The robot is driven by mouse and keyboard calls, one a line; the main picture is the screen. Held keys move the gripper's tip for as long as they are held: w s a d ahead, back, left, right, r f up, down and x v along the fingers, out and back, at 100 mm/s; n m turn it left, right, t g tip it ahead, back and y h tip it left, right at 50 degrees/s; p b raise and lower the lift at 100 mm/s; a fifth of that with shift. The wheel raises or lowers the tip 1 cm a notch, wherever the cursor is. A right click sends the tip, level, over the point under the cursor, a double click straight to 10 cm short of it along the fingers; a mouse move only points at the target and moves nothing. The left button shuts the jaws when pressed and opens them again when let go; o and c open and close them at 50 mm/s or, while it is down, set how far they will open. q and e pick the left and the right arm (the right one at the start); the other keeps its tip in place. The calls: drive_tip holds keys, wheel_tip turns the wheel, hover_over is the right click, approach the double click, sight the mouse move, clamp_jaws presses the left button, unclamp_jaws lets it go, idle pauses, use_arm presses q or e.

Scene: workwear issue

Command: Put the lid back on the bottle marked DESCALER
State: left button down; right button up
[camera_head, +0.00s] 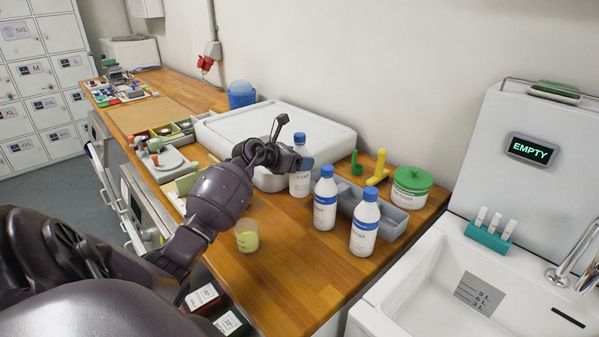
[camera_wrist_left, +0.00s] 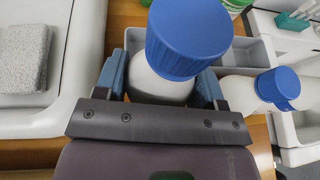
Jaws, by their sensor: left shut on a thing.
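Three white bottles with blue caps stand on the wooden counter: a rear one (camera_head: 300,184), a middle one (camera_head: 325,206) and a front one (camera_head: 364,232). Their label writing is too small to read, so I cannot tell which is marked DESCALER. My left gripper (camera_head: 304,162) is at the rear bottle, shut on it just below its cap. In the left wrist view this bottle's blue cap (camera_wrist_left: 188,38) rises above the left gripper (camera_wrist_left: 162,88), with its white body between the fingers. Another capped bottle (camera_wrist_left: 238,92) is to the right there. My right gripper is not in view.
A grey bin (camera_head: 393,222) is behind the bottles, near a green-lidded tub (camera_head: 411,187) and yellow and green pieces. A large white case (camera_head: 270,125) is to the left. A small yellowish cup (camera_head: 246,237) stands in front. The sink (camera_head: 400,285) is to the right.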

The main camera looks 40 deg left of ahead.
use_arm(q)
drive_tip(key=shift+f, duration=2.1)
drive_tip(key=shift+f, duration=0.2)
drive_tip(key=shift+c, duration=1)
unclamp_jaws()
drive_tip(key=shift+r, duration=0.25)
drive_tip(key=v, duration=1.2)
drive_tip(key=shift+b, duration=0.35)
